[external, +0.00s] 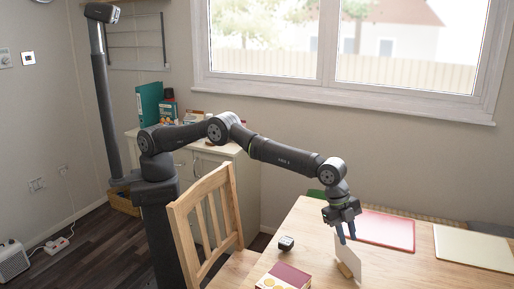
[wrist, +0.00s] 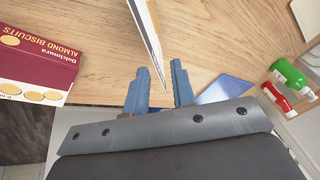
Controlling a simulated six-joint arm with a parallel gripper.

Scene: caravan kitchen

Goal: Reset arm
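My gripper (external: 346,236) has two blue fingers pointing down over the wooden table (external: 310,222). In the wrist view, my fingers (wrist: 160,75) are apart. The card (wrist: 146,28) shows edge-on, with its near end between the fingertips. A gap shows on both sides, so the gripper looks open and not closed on it.
A red almond biscuits box (wrist: 38,62) lies on the table, also at the front in the external view (external: 284,275). A small black object (external: 286,243) is near it. A red board (external: 388,230) and a cream board (external: 472,248) lie right. A wooden chair (external: 211,215) stands left.

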